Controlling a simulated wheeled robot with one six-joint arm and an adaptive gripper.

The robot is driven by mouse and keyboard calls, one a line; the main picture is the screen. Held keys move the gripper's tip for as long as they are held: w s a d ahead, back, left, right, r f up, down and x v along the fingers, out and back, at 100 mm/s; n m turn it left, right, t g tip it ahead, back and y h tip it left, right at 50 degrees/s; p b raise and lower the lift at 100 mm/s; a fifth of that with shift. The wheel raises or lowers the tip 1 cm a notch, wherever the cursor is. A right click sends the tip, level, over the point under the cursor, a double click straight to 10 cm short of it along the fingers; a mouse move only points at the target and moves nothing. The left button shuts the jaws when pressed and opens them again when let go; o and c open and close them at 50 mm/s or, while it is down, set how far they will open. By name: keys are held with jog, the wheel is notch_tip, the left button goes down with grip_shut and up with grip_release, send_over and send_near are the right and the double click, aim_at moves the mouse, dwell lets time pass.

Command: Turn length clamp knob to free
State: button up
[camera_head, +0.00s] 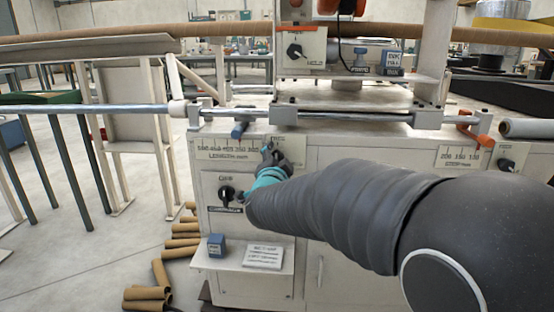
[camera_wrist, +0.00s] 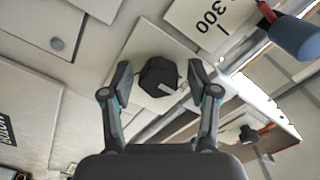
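A black faceted knob (camera_wrist: 158,77) with a pale pointer mark sits on a light plate beside the length scale (camera_wrist: 212,20) in the wrist view. My gripper (camera_wrist: 160,74) is open, with one finger on each side of the knob. Gaps show between the fingers and the knob, though its depth between them is hard to judge. In the head view my gripper (camera_head: 270,154) is at the machine front, just right of the length scale (camera_head: 226,150). There it hides the knob, and the lettering on the knob's plate (camera_head: 280,140) is unreadable.
A blue-handled part (camera_head: 240,130) sits above the length scale and shows near the wrist view's upper right (camera_wrist: 295,36). Other black knobs sit at lower left (camera_head: 227,193), top (camera_head: 295,51) and right (camera_head: 506,164). A small shelf (camera_head: 225,262) juts out below. Cardboard tubes (camera_head: 160,272) lie on the floor.

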jog(key=s, duration=1.2)
jog(key=shift+a, duration=0.15)
jog(key=shift+f, duration=0.1)
